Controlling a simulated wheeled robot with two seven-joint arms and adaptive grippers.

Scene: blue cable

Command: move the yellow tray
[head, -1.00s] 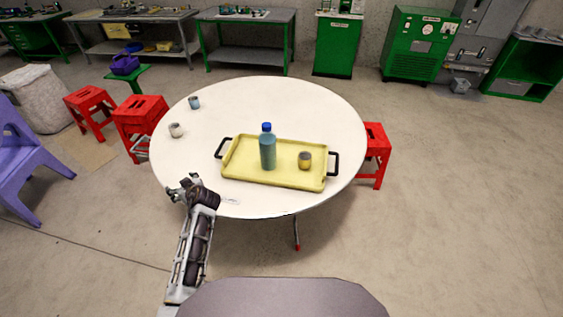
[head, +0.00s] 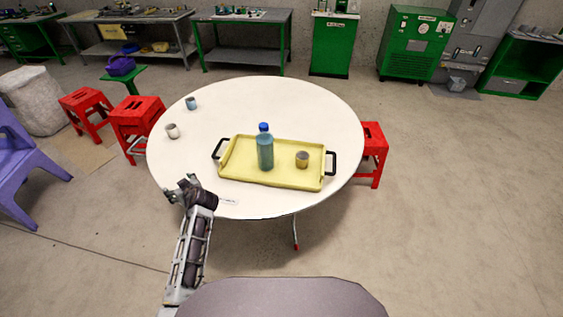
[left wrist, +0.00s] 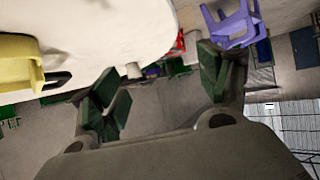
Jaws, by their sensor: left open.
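The yellow tray (head: 285,178) lies flat on the round white table (head: 255,105), with a black handle at each end. A blue bottle (head: 265,153) with a blue cap stands upright on it left of the middle, and a yellowish cup (head: 302,159) stands right of the bottle. My left gripper (head: 177,189) is open and empty at the table's near left edge, left of the tray and apart from it. In the left wrist view the open fingers (left wrist: 160,85) show, and the yellow tray (left wrist: 18,65) with its left handle is at the left edge. My right gripper is not in view.
A white cup (head: 172,131) and a blue cup (head: 191,103) stand at the table's left side. A small flat pale item (head: 229,202) lies near the front edge. Red stools (head: 372,150) and a purple chair (head: 18,165) stand around the table. The table's back is clear.

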